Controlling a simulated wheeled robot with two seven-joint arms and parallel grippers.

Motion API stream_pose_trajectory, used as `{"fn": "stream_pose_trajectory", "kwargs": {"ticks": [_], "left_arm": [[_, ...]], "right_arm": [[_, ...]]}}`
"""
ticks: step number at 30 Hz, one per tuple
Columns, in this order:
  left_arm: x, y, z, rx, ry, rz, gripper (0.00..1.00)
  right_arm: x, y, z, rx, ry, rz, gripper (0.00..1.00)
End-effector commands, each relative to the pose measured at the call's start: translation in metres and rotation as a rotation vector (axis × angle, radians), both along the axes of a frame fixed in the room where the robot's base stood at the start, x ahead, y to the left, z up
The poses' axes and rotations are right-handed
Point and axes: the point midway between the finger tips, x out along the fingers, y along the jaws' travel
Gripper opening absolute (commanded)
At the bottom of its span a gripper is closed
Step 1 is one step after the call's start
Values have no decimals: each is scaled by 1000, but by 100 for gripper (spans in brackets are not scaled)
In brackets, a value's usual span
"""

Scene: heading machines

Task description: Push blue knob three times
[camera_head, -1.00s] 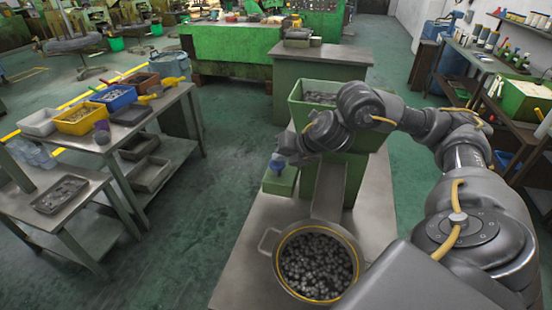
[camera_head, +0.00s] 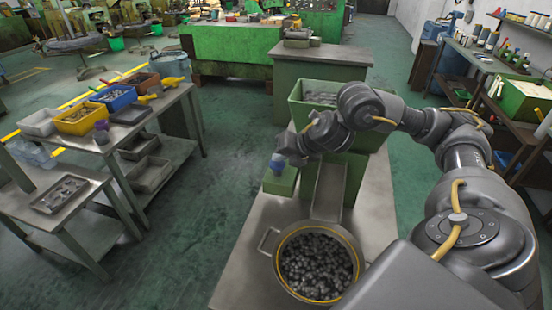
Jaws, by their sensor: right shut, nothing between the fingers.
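The blue knob (camera_head: 277,162) sits on top of a small green box (camera_head: 280,182) at the front left of the green machine (camera_head: 343,168). My right arm reaches in from the right over the machine. Its gripper (camera_head: 288,153) is shut and empty, just beside and above the knob on its right. Whether the fingertips touch the knob is too small to tell. My left gripper is out of view.
A pot of dark metal parts (camera_head: 318,262) stands below the chute (camera_head: 328,190) on the metal table (camera_head: 250,262). A side table (camera_head: 170,103) on the left holds coloured bins. Green floor between the tables is clear.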

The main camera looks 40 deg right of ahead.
Motion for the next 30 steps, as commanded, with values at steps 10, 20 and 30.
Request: {"fn": "stream_pose_trajectory", "kwargs": {"ticks": [10, 20, 30], "left_arm": [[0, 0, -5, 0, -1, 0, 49], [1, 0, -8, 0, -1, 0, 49], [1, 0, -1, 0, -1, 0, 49]], "right_arm": [[-1, 0, -7, 0, 5, 1, 0], [0, 0, -12, -1, 6, 2, 0], [0, 0, -5, -1, 7, 2, 0]]}}
